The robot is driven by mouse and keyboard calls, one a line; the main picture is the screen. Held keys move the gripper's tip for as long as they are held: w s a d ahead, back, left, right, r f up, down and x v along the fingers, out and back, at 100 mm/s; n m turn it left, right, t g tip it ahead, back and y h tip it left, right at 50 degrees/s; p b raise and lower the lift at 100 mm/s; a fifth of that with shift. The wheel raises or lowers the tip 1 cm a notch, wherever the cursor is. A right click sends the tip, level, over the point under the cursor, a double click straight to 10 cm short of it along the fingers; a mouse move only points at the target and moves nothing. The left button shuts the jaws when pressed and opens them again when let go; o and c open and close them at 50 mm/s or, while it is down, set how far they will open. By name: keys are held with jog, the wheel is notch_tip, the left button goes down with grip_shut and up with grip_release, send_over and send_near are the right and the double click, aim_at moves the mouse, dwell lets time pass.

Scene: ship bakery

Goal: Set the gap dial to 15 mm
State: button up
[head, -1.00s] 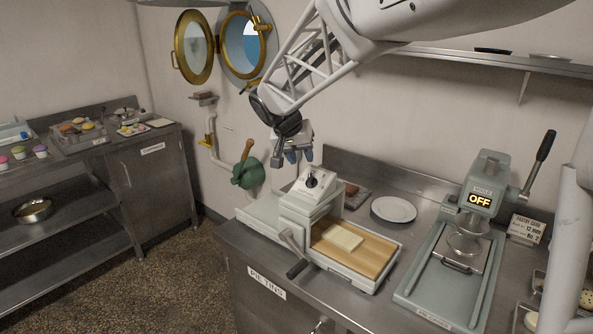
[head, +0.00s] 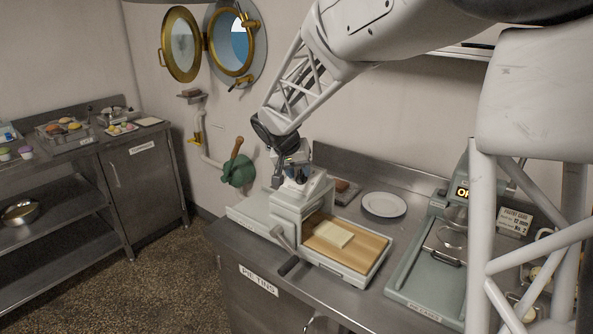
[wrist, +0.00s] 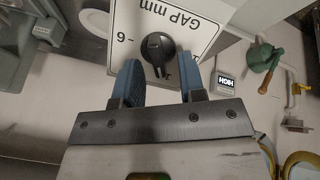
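The gap dial is a black knob (wrist: 158,48) on a white plate marked "GAP mm" (wrist: 172,14) in the wrist view. A "6" shows at the plate's left; the other numbers are hidden or unreadable. The plate sits on top of the grey dough sheeter (head: 290,214) in the head view. My gripper (wrist: 160,80) is open, with one blue finger to each side of the knob's lower part. I cannot tell whether the fingers touch it. In the head view my gripper (head: 298,178) is right at the dial and hides it.
Flat dough (head: 330,234) lies on the sheeter's wooden board (head: 370,250). A crank handle (head: 284,245) sticks out in front. A white plate (head: 384,205) and a grey press (head: 425,285) stand to the right. A pastry card (head: 514,220) stands beyond, its print partly legible.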

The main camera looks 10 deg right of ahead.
jog(key=shift+d+f, duration=0.1)
jog(key=shift+f, duration=0.1)
jog(key=shift+c, duration=0.4)
grip_shut()
jog(key=shift+n, duration=0.4)
jog(key=n, duration=0.5)
jog(key=shift+a, duration=0.3)
jog(key=n, duration=0.6)
jog(key=shift+a+f+h, duration=0.15)
jog(key=shift+a+h, duration=0.05)
jog(key=shift+h, duration=0.2)
